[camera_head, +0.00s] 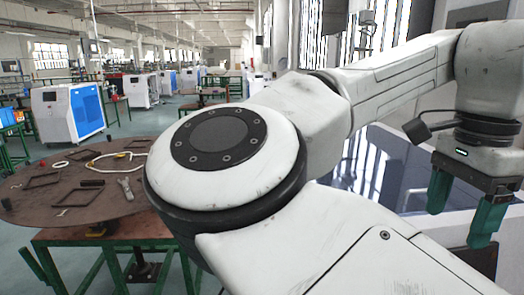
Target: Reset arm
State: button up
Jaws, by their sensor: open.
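My gripper (464,208) is at the right of the view, with two green fingers pointing down and spread apart. Nothing shows between the fingers. My white arm reaches from the bottom middle up and across to the right, bent at a large round joint. The gripper hangs in front of a dark, glossy blue-grey surface (380,165). I cannot tell how far the fingers are from that surface.
A round brown table (110,215) on a green frame stands at the left, partly hidden by my arm. It holds dark square frames (82,193), a pale looped hose (115,157) and a small metal tool (126,188). White-and-blue cabinets (68,112) stand behind on open floor.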

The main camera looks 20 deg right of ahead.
jog(key=w+d+f+n+h, duration=0.1)
jog(key=d+f+h, duration=0.5)
jog(key=d+f, duration=0.1)
notch_tip(320, 180, down, 16)
jog(key=w+n+t+h, duration=0.2)
jog(key=n+t, duration=0.2)
jog(key=n, duration=0.7)
jog(key=s+a+f+n+g+y, duration=0.1)
jog(key=s+a+f+n+y, duration=0.2)
jog(key=s+a+f, duration=0.5)
jog(key=s+a+f+n+g+y, duration=0.1)
jog(key=s+a+f+n+y, duration=0.3)
jog(key=s+a+f, duration=0.4)
notch_tip(320, 180, down, 7)
jog(key=shift+s+a+r+n+g, duration=0.15)
jog(key=shift+s+a+n+g, duration=0.2)
jog(key=shift+a+n, duration=0.3)
jog(key=shift+d, duration=0.1)
